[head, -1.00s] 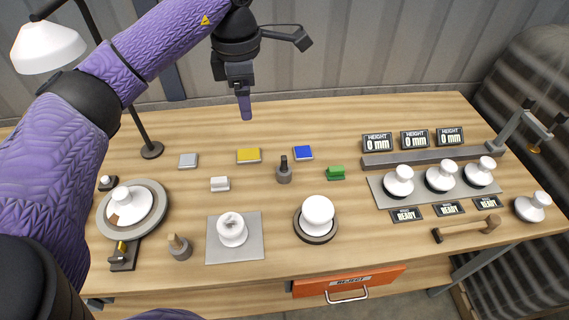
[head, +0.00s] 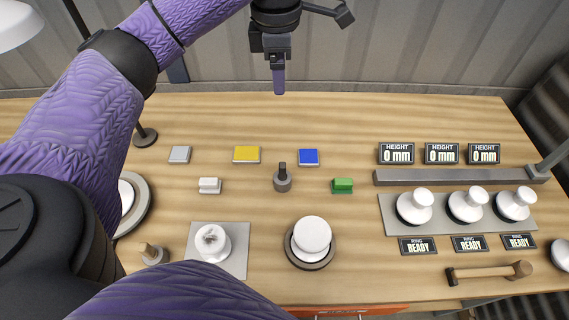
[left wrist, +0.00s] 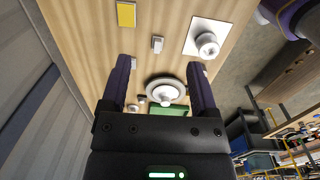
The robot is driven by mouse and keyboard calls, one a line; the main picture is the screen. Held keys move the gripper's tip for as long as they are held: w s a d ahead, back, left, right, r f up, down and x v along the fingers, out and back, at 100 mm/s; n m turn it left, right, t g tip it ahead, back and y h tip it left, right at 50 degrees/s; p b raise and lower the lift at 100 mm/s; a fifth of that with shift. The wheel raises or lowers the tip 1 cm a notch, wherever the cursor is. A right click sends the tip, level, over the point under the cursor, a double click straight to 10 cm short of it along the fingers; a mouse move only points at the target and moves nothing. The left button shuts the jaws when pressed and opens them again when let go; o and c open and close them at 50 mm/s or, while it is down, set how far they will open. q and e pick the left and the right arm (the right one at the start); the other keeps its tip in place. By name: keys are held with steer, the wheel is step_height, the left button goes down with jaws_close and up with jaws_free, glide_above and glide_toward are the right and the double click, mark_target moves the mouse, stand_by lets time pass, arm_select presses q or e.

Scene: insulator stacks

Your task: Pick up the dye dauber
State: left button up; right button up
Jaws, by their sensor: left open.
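I cannot tell for sure which of two small tools is the dye dauber. One is a dark upright handle in a grey round base (head: 283,182), mid-table in the head view, behind the white insulator on the round stand. My left gripper (head: 279,82) hangs above the back edge of the table, fingers down, touching nothing. In the left wrist view, its two fingers (left wrist: 159,88) are spread apart with nothing between them. My right gripper is not in view.
Grey (head: 180,155), yellow (head: 246,154) and blue (head: 308,157) pads lie along the back. A white block (head: 210,186) and a green block (head: 342,186) flank the dark-handled tool. A white insulator (head: 312,235) stands in front. A hammer (head: 490,272) lies front right.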

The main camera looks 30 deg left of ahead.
arm_select(q)
steer(key=b, duration=1.8)
glide_above(282, 172)
steer(key=w, duration=0.1)
steer(key=shift+g, duration=0.3)
steer(key=f, duration=2.1)
steer(key=shift+a+f, duration=0.2)
step_height(282, 172, down, 9)
steer(key=shift+f+b, duration=0.1)
steer(key=shift+b, duration=1.1)
steer(key=shift+c, duration=0.8)
jaws_close()
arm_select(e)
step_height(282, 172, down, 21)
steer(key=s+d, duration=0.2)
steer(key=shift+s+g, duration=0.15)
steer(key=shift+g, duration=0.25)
